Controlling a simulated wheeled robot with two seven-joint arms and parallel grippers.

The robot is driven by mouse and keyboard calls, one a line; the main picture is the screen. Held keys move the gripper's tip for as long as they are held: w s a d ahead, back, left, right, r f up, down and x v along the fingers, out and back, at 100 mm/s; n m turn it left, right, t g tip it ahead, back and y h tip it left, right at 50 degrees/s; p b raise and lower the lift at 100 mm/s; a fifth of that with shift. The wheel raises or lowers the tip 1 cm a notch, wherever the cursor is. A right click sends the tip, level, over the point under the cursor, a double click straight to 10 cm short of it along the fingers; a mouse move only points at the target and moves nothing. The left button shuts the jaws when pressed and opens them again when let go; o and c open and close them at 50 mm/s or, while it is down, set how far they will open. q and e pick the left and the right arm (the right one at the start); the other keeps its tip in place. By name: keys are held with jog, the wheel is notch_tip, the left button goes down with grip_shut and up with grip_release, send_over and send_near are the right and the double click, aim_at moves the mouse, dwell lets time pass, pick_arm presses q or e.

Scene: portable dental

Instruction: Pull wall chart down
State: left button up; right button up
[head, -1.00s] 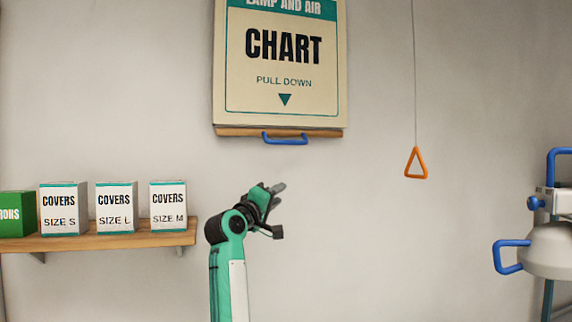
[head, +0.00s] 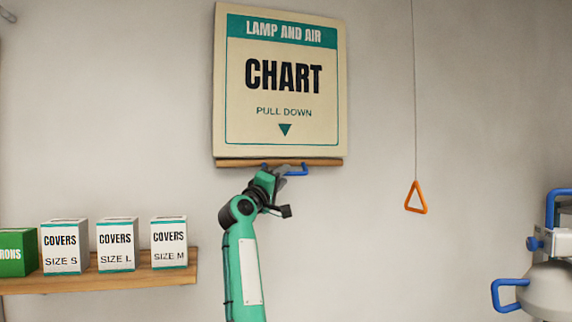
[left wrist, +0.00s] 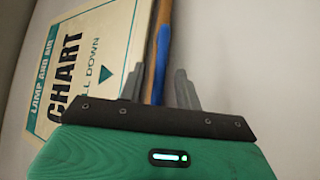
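The wall chart (head: 283,90) hangs on the wall, cream with a teal border and the words "LAMP AND AIR" and "PULL DOWN". A wooden bar (head: 235,163) runs along its bottom edge, with a blue handle (head: 303,170) below it. My left gripper (head: 281,173) is raised to the handle and partly covers it. In the left wrist view, the two grey fingers (left wrist: 160,88) stand apart, with the blue handle (left wrist: 161,55) and bar showing between them. The fingers do not look closed on the handle; contact is unclear. My right gripper is not in view.
A wooden shelf (head: 100,280) at lower left holds a green box (head: 18,252) and several white cover boxes (head: 117,244). An orange triangular pull (head: 416,198) hangs on a cord to the right. A white device with blue handles (head: 552,285) stands at far right.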

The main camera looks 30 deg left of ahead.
pick_arm(q)
jog(key=shift+p+x, duration=0.55)
jog(key=shift+x, duration=0.8)
jog(key=shift+f, duration=0.1)
grip_shut()
